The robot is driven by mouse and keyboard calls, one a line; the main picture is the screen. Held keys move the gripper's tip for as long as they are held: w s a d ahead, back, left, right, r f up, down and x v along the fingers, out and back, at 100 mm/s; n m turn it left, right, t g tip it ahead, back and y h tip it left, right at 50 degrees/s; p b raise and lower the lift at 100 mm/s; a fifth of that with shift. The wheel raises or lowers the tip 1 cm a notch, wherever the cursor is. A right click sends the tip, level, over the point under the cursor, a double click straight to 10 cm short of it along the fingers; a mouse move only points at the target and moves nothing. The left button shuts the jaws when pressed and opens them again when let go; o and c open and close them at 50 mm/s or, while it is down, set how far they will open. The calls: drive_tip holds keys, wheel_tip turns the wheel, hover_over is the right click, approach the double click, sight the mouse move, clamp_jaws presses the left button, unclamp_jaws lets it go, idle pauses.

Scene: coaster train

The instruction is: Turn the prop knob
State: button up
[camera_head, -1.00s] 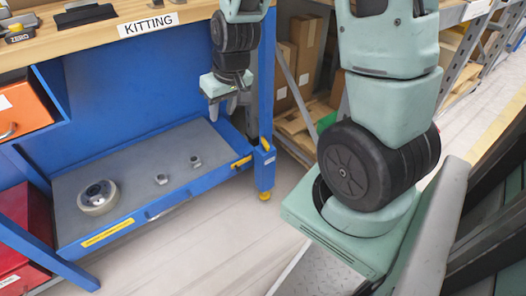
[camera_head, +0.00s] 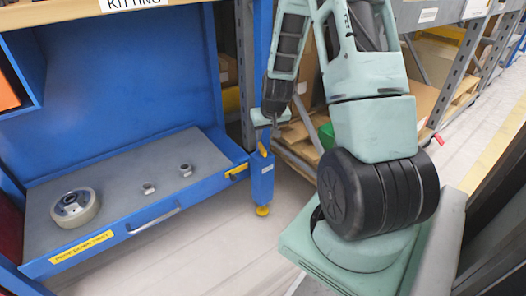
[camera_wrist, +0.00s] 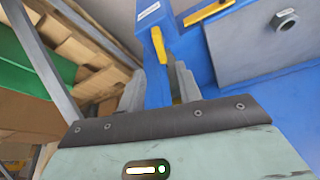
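I cannot tell for sure which part is the prop knob. A yellow piece (camera_head: 262,150) sits on the blue leg (camera_head: 261,70) of the kitting bench; it also shows in the wrist view (camera_wrist: 158,45). A yellow foot (camera_head: 262,211) is at the bottom of that leg. My gripper (camera_wrist: 160,82) is open and empty, with its fingers on either side of the leg in the wrist view. A small yellow patch shows between the fingers, partly hidden by my gripper. In the head view my gripper (camera_head: 271,119) is small, close to the leg, and its fingers are unclear.
The blue drawer tray (camera_head: 120,170) holds a wheel (camera_head: 75,207) and two nuts (camera_head: 186,170). A yellow handle (camera_head: 237,172) is on its front corner. Shelving with cardboard boxes (camera_head: 430,90) and a green bin (camera_head: 326,136) stands right of the leg. The floor in front is clear.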

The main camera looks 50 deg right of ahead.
sight(262, 147)
drive_tip(key=b+x, duration=0.3)
drive_tip(key=x, duration=0.5)
drive_tip(key=shift+f, duration=0.25)
clamp_jaws()
